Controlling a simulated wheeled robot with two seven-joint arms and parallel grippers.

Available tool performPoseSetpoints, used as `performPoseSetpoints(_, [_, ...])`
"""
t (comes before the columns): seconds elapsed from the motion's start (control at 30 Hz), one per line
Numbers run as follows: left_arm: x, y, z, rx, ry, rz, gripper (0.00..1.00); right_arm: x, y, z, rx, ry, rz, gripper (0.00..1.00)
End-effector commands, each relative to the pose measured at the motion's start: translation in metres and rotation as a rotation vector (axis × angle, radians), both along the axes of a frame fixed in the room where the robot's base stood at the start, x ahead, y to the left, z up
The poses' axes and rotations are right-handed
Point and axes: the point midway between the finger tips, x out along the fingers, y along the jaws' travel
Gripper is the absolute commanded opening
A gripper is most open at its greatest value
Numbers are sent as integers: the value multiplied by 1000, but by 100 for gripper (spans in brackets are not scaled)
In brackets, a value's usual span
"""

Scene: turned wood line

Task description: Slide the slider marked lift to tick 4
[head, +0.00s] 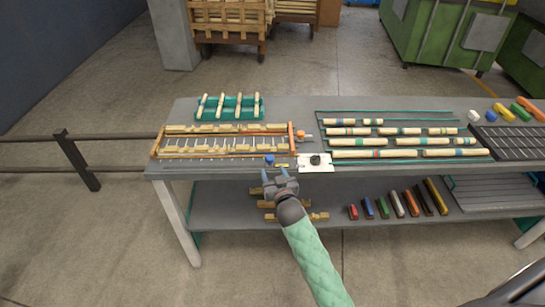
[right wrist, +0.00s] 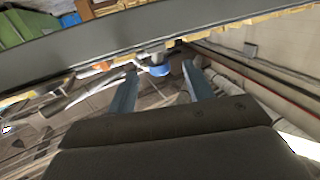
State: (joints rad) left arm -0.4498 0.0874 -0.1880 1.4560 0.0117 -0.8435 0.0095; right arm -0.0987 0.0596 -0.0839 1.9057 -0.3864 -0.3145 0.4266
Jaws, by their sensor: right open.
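My right gripper (head: 279,176) is open and empty in front of the table's front edge. In the head view a small blue knob (head: 269,160) sits at that edge, just beyond the fingertips. In the right wrist view the blue knob (right wrist: 160,69) shows between and beyond the two open fingers (right wrist: 160,82), apart from them. A white plate (head: 318,168) with a black knob (head: 315,159) is to the right of the blue knob. No lift marking or tick numbers can be read, so I cannot tell which control is the slider. My left gripper is out of view.
An orange-framed rack (head: 292,142) of wood pieces lies left, with an orange knob (head: 300,134) beside it. A green rack (head: 230,114) stands behind. Turned rods (head: 370,154) lie right. A lower shelf (head: 235,205) holds several blocks. Floor in front is clear.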

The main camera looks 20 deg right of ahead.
Motion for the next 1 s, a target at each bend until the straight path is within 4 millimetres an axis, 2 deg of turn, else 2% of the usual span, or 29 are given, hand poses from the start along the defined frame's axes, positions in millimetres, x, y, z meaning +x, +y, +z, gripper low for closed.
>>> performPoseSetpoints(0.03, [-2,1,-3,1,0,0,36,6,-1,9,-1,-25,5,52])
performPoseSetpoints(0.1, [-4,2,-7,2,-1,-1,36,10,-1,14,-1,-46,10,52])
performPoseSetpoints(0.23, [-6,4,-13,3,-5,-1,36,17,-1,18,-1,-58,13,52])
performPoseSetpoints(0.7, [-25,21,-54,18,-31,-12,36,74,-1,18,-1,-55,13,52])
performPoseSetpoints(1.0, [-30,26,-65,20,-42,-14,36,89,-2,16,-1,-54,13,52])
